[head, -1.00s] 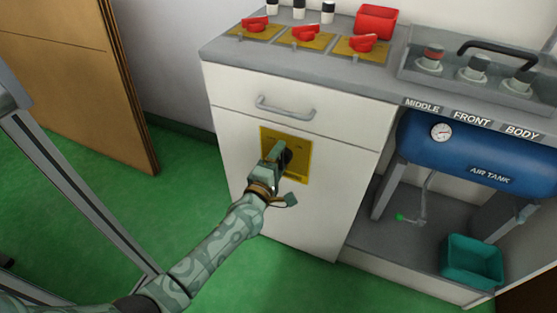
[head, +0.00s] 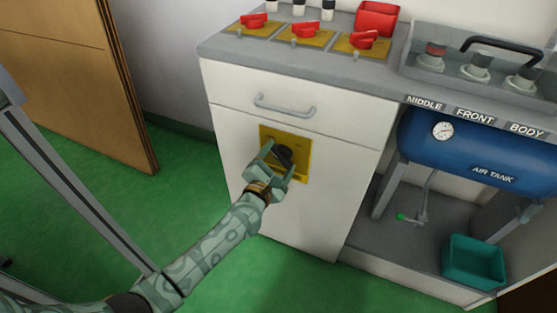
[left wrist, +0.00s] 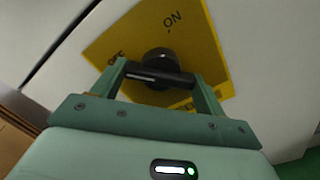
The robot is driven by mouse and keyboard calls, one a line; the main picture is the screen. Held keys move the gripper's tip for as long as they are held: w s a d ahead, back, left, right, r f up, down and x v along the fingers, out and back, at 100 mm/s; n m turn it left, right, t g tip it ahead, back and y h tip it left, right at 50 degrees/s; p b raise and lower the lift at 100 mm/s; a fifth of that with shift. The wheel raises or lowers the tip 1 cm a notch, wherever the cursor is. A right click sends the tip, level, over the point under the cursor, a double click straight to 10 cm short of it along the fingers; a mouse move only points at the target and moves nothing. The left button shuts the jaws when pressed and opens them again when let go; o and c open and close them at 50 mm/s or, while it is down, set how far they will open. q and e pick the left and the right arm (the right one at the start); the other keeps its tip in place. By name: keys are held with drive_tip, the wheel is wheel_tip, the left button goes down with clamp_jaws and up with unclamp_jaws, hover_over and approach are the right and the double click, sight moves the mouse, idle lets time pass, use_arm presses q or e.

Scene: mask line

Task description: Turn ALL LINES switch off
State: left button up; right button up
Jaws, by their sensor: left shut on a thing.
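The ALL LINES switch is a black rotary knob (head: 284,155) on a yellow plate (head: 299,144) on the white cabinet front, below the drawer. In the left wrist view the knob (left wrist: 160,60) has a black bar handle, and the plate (left wrist: 205,45) reads ON at the upper right and OFF, partly legible, at the left. The handle lies nearly level across the view, with a pale mark at its left end. My left gripper (head: 279,160) is at the plate, its two fingers (left wrist: 160,77) on either end of the handle, shut on it. My right gripper is not in view.
Several red-handled switches (head: 305,30) sit on yellow plates on the counter above. A drawer handle (head: 285,106) sticks out over the switch plate. To the right are a blue air tank (head: 470,150) and a teal bin (head: 474,262). Green floor is free at left.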

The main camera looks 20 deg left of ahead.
use_arm(q)
drive_tip(key=shift+f, duration=0.15)
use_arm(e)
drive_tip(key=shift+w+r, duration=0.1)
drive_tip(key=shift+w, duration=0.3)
use_arm(q)
drive_tip(key=o, duration=1)
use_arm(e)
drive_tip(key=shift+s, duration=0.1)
use_arm(q)
drive_tip(key=shift+s, duration=0.1)
drive_tip(key=shift+s, duration=0.3)
drive_tip(key=s+p, duration=0.1)
drive_tip(key=s, duration=0.4)
drive_tip(key=s+p, duration=0.2)
drive_tip(key=s, duration=0.3)
drive_tip(key=s+p, duration=0.2)
drive_tip(key=s, duration=0.3)
drive_tip(key=shift+s+a, duration=0.25)
drive_tip(key=shift+s, duration=0.05)
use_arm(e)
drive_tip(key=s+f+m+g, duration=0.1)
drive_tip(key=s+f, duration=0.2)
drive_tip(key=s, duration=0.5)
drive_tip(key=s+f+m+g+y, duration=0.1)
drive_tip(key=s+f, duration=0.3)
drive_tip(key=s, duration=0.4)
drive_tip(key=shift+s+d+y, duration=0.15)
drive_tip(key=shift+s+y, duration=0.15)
